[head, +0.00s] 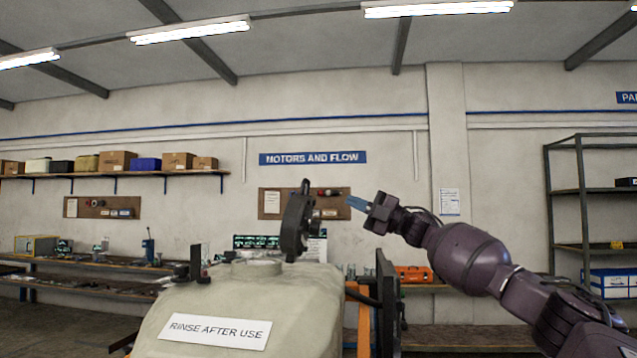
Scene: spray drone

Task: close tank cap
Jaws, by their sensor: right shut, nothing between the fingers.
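The large pale tank (300,300) stands in the lower middle of the head view, with a "RINSE AFTER USE" label (215,331) on its side. Its round filler neck (257,268) rises from the top and is uncovered. The dark tank cap (296,224) stands upright on edge at the right of the neck, swung up off it. My right gripper (357,204) reaches in from the right, with its blue fingertips shut and empty. It points left toward the cap, with a gap between them. My left gripper is out of view.
A dark upright frame (388,300) stands right of the tank. A small dark post (195,262) rises at the tank's left. Benches and a shelf of boxes (117,160) line the back wall; a metal rack (582,210) stands at right. The air above the neck is clear.

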